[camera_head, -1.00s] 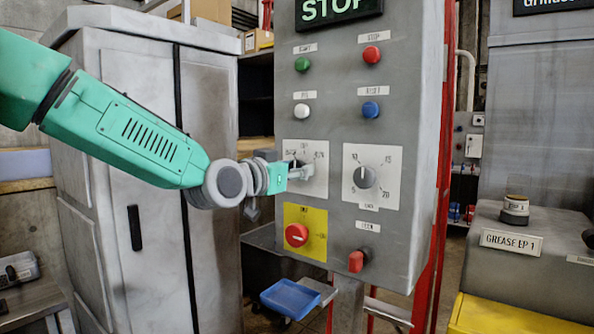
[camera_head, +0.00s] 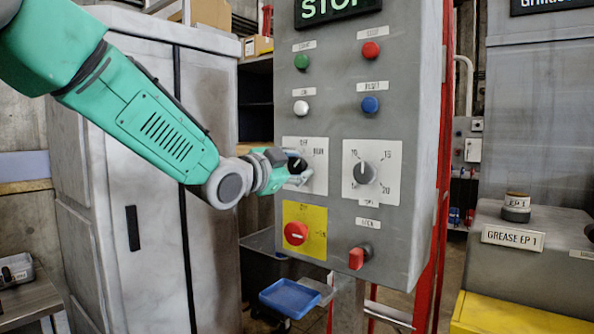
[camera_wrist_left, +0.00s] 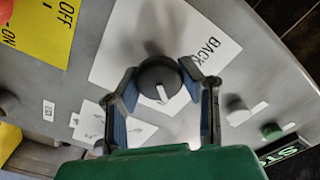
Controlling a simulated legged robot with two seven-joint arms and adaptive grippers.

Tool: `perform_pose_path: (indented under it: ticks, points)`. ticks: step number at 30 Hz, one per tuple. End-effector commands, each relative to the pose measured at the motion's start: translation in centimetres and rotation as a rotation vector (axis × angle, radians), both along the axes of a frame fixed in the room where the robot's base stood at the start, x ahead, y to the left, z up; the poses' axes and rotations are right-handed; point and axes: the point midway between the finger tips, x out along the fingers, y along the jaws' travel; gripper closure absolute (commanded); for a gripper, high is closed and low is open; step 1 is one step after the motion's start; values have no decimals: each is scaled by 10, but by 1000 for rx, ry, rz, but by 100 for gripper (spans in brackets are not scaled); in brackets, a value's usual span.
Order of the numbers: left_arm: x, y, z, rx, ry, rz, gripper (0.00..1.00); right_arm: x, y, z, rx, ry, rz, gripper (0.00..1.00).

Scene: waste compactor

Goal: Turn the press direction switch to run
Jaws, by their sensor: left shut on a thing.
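The press direction switch is a dark round knob (camera_wrist_left: 160,80) with a white pointer mark, on a white label plate (camera_head: 318,182) of the grey control panel (camera_head: 400,250). In the left wrist view the word BACK stands to the right of the knob. My left gripper (camera_head: 294,171) is at the knob, one finger on each side, shut on it. In the wrist view the white mark points down towards the gripper body. The fingers partly cover the knob in the head view, so its exact setting is hard to read there. My right gripper is not in view.
A second dial (camera_head: 365,173) sits to the right. A red knob on a yellow plate (camera_head: 318,247) and a red key switch (camera_head: 358,257) are below; green, white, red and blue buttons are above. A grey cabinet (camera_head: 110,130) stands left of the panel.

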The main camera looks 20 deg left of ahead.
Motion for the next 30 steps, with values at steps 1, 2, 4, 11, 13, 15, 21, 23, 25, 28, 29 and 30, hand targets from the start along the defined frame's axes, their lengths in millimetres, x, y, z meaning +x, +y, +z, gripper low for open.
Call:
perform_pose_path:
  ticks: [1,2,4,11,13,15,21,23,25,28,29,30]
  points:
    - [0,0,1,17,-11,0,96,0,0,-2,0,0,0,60]
    - [0,0,1,27,-14,0,96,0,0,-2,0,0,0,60]
    - [0,0,1,44,-21,1,96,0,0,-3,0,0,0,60]
    - [0,-1,2,77,-32,0,96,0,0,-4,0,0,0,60]
    - [0,-1,2,81,-34,0,96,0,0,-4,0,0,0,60]
    - [0,-1,1,83,-35,0,96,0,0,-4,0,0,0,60]
    - [0,-1,1,85,-35,-1,96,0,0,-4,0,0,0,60]
    - [0,-1,1,84,-34,-1,96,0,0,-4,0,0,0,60]
    - [0,-1,1,85,-34,0,96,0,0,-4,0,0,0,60]
    - [0,-1,1,85,-34,0,64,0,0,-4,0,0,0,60]
    - [0,-1,1,85,-34,0,53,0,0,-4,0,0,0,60]
    - [0,-1,1,85,-34,0,45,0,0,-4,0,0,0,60]
